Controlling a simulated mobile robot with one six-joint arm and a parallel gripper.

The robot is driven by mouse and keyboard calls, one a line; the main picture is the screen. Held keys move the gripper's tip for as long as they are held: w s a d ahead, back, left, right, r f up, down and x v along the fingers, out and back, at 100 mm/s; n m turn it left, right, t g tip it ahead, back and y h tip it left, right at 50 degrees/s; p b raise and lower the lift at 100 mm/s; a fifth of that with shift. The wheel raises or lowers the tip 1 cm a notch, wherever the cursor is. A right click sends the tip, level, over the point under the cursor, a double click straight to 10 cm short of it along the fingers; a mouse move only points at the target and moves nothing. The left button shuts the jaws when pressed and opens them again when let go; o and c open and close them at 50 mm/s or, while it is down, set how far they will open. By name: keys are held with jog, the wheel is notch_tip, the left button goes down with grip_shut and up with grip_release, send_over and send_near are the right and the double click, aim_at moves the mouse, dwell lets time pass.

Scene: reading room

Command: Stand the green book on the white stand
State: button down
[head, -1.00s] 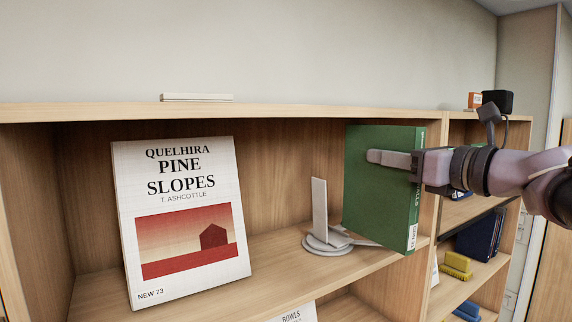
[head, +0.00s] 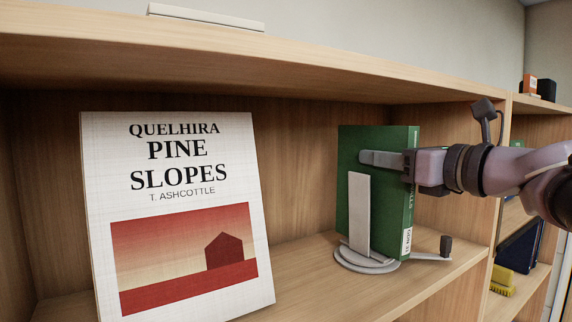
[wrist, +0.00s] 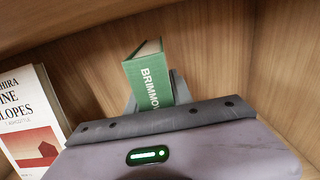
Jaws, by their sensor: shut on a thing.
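The green book (head: 352,150) is upright in the head view, its spine turned to the right. My gripper (head: 382,159) is shut on its upper part, with one finger across the near cover. The white stand (head: 359,215) is on the shelf board, its upright plate in front of the book's lower cover. The book's lower edge is partly hidden by the plate, so I cannot tell whether it touches the stand's base. In the wrist view the green book (wrist: 152,82) shows its spine and top edge beyond my gripper.
A white display book, "Pine Slopes" (head: 180,190), leans on the shelf to the left. The shelf board overhead (head: 300,65) runs above the book and my gripper. A dark block (head: 445,246) is at the end of an arm of the stand, at right. Bare shelf lies between the display book and stand.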

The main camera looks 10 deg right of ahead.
jog(key=shift+s+a+f, duration=0.1)
jog(key=shift+s+a, duration=0.05)
jog(key=shift+a, duration=0.15)
jog(key=c, duration=1.2)
grip_release()
jog(key=shift+d, duration=0.15)
jog(key=shift+o, duration=0.4)
jog(key=shift+f, duration=0.1)
jog(key=b+v, duration=0.2)
jog(key=v, duration=1)
jog(key=shift+r, duration=0.4)
